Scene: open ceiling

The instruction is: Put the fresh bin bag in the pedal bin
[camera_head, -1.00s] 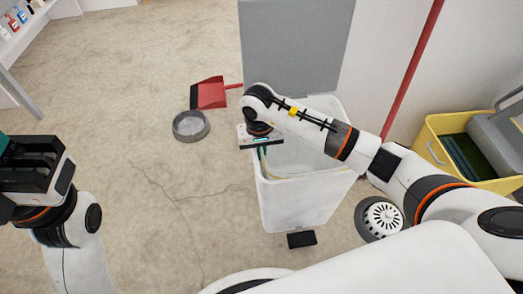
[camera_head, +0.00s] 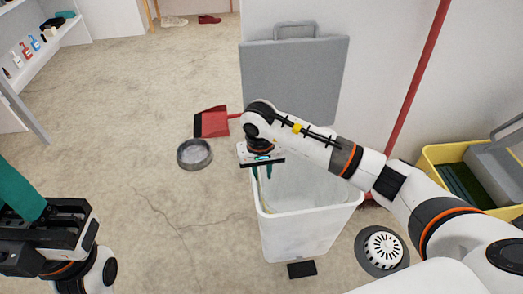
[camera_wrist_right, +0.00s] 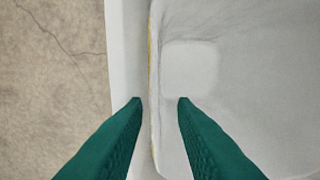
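The white pedal bin (camera_head: 300,238) stands open in the middle, with its grey lid (camera_head: 293,80) raised behind it. A pale lining with a thin yellowish edge (camera_wrist_right: 151,60) lies along the inside of the bin's left wall; it looks like the bin bag, but bag and bin wall are hard to tell apart. My right gripper (camera_head: 262,174) points down at the bin's left rim. Its green fingers are apart, with the rim and pale edge showing between them in the right wrist view (camera_wrist_right: 160,101). My left gripper (camera_head: 25,205) is at the far left, away from the bin, partly cut off.
A red dustpan (camera_head: 212,122) and a round grey bowl (camera_head: 194,154) lie on the floor left of the bin. A yellow crate (camera_head: 440,155) stands at the right. A red pole (camera_head: 418,80) leans at the wall. The floor at left is clear.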

